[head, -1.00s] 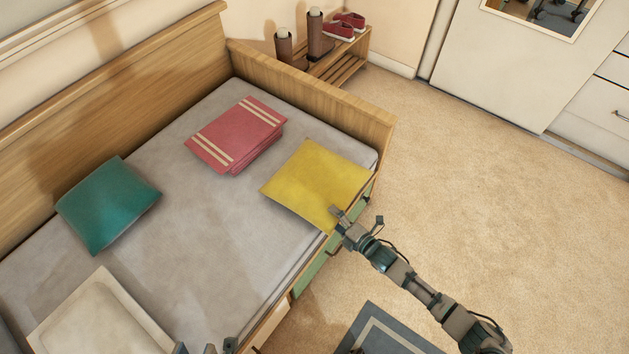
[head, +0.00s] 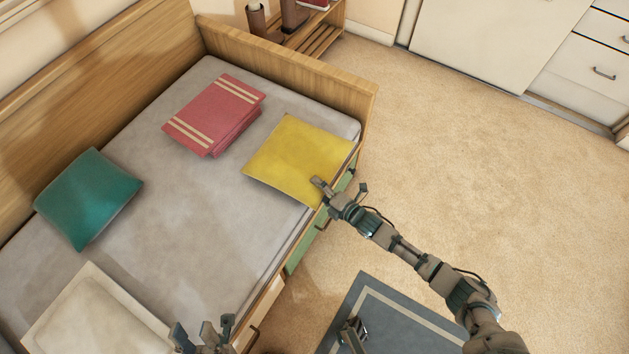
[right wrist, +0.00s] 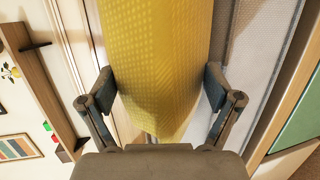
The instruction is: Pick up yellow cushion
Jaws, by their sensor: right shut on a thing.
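The yellow cushion (head: 297,158) lies on the grey mattress near the bed's right end. My right gripper (head: 322,188) is at the cushion's near corner, at the mattress edge. In the right wrist view the cushion (right wrist: 160,60) fills the space between the two fingers (right wrist: 160,90), and the gripper is shut on it. My left gripper (head: 203,336) is at the bottom of the head view, above the bed's front edge by a white cushion. Its fingers appear spread with nothing between them.
A stack of red folded cloth (head: 215,115) lies beside the yellow cushion. A teal cushion (head: 88,198) and a white cushion (head: 95,318) lie further left. The wooden end board (head: 300,70) rises behind. The carpet (head: 470,150) to the right is clear.

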